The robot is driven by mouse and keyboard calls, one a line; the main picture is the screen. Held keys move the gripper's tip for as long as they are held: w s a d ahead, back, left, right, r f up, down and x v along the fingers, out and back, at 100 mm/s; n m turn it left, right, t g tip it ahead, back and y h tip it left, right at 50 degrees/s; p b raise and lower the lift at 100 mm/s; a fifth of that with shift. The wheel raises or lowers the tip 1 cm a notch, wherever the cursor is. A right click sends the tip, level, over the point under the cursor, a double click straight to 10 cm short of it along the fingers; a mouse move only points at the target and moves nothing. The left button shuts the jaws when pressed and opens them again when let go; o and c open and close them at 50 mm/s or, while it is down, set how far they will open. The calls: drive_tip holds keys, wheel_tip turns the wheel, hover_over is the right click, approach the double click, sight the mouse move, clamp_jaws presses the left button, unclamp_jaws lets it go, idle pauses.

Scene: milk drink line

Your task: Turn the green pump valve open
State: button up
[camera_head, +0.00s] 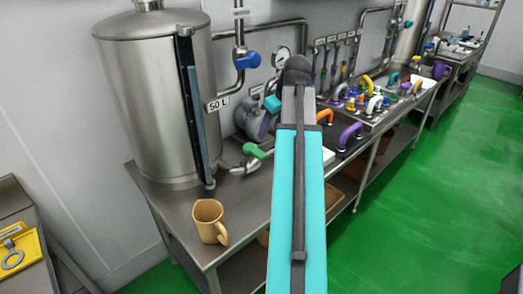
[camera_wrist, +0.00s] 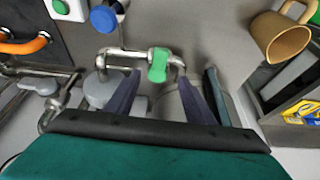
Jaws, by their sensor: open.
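The green pump valve (camera_head: 255,150) is a small green handle on a metal pipe, low beside the large steel tank, in the head view. In the wrist view the green valve (camera_wrist: 158,66) sits on a bent steel pipe near the upper middle. My gripper (camera_wrist: 159,77) is open, with its two dark fingers on either side of the valve's position in the picture. I cannot tell whether the fingers touch it or how far apart in depth they are. In the head view my teal arm hides part of the bench, and the fingers cannot be made out.
The steel tank (camera_head: 158,100) stands left of the valve. A tan mug (camera_head: 209,221) stands near the bench's front edge, and the wrist view shows it too (camera_wrist: 280,36). A blue valve (camera_head: 247,61) is on the pipe above. Several coloured handles fill the bench at right. Green floor is clear at right.

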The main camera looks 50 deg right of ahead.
sight(260, 153)
drive_tip(key=shift+f, duration=0.15)
drive_tip(key=shift+p+x, duration=1.7)
drive_tip(key=shift+x, duration=4.95)
clamp_jaws()
